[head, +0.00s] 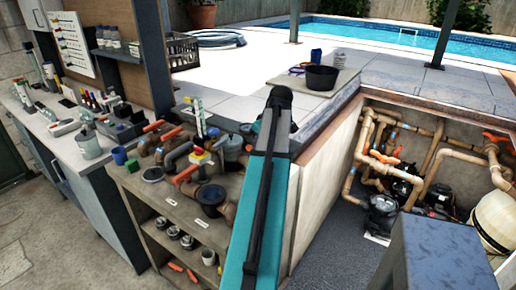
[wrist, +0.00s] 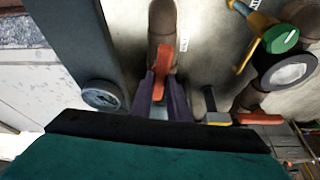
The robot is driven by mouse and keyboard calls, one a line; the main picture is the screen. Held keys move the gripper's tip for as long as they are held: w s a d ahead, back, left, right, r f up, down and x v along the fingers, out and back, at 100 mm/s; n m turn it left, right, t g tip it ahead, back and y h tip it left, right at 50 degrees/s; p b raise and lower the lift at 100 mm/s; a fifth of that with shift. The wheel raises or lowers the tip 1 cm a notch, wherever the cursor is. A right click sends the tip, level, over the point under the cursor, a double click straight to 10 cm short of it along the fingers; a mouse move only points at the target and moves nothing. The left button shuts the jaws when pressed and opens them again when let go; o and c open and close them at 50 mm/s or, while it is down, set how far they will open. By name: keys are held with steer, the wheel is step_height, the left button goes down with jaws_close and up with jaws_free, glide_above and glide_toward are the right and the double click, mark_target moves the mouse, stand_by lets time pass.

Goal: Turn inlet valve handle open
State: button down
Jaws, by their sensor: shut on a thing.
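In the wrist view an orange-red valve handle (wrist: 163,62) sits on a brown pipe valve (wrist: 160,22) with a small white label beside it. My gripper (wrist: 163,88) is shut on this handle, its two dark fingers on either side. The label is too small to read. In the head view my teal arm stretches up the middle, and I cannot make out the gripper or the held handle there.
Close by in the wrist view are a second orange handle (wrist: 260,119), a green-capped fitting (wrist: 282,38) and a round gauge (wrist: 101,95). In the head view a bench (head: 150,195) with pipe parts stands left, and a pit with pipes and a dark pump (head: 383,212) lies right.

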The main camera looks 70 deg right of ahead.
steer(key=shift+w+d+n+y, duration=0.1)
steer(key=shift+n+y, duration=0.2)
steer(key=shift+n, duration=0.5)
steer(key=c, duration=1.7)
jaws_free()
steer(key=shift+r, duration=0.1)
steer(key=shift+b+v, duration=0.3)
steer(key=shift+v, duration=0.5)
steer(key=b+v, duration=0.2)
steer(key=v, duration=1)
